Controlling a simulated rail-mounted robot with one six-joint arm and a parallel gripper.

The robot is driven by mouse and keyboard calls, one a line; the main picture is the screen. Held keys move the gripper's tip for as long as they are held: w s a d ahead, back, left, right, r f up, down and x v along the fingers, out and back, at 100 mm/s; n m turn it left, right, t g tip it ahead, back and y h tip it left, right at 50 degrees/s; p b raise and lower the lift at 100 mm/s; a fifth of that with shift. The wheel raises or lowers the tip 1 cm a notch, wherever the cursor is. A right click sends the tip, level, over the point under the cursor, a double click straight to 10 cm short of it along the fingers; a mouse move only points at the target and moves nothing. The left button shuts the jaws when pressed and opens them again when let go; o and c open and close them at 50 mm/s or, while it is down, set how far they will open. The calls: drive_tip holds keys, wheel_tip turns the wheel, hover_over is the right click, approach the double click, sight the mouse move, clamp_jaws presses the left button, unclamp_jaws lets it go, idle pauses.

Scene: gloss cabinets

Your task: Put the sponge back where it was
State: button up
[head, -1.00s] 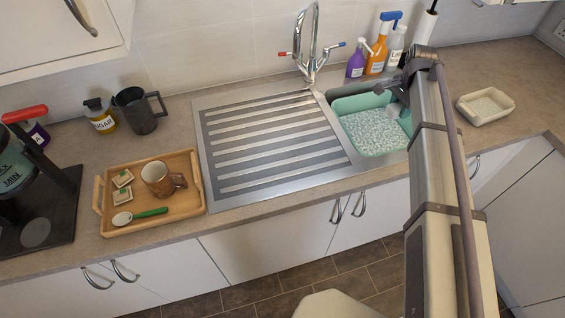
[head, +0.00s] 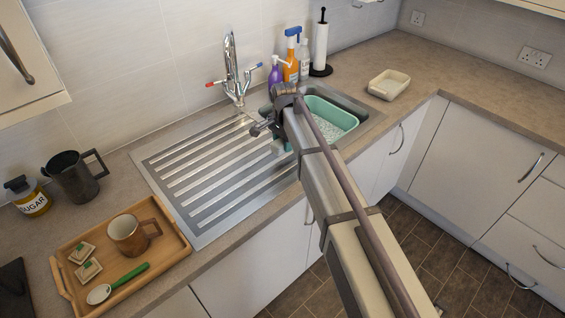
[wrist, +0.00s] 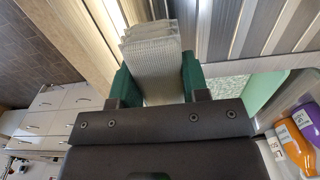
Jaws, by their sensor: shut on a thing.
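My gripper (wrist: 157,85) is shut on a pale grey ribbed block (wrist: 152,55), which appears to be the sponge. Green finger parts press on both of its sides in the wrist view. In the head view my gripper (head: 277,135) is small and partly hidden by my arm, at the left edge of the sink beside the steel drainer (head: 205,195). The held block is hard to make out there. A cream, shallow dish (head: 388,84) stands on the counter right of the sink and looks empty.
A green basin (head: 330,105) sits in the sink. The tap (head: 233,75), spray bottles (head: 290,58) and a paper-towel holder (head: 321,45) stand behind. A wooden tray (head: 180,250) with a mug (head: 128,235) is at left. Counter around the dish is clear.

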sight(284, 157)
drive_tip(key=shift+f, duration=0.2)
wheel_tip(284, 157, down, 4)
drive_tip(key=b, duration=0.3)
drive_tip(key=shift+b, duration=0.35)
drive_tip(key=shift+s+r+p, duration=0.1)
drive_tip(key=shift+r+p, duration=0.2)
drive_tip(key=shift+r, duration=0.05)
drive_tip(key=shift+f, duration=0.25)
drive_tip(key=o, duration=0.8)
drive_tip(key=shift+r, duration=0.1)
wheel_tip(284, 157, up, 13)
drive_tip(key=p, duration=1.2)
drive_tip(key=shift+f, duration=0.3)
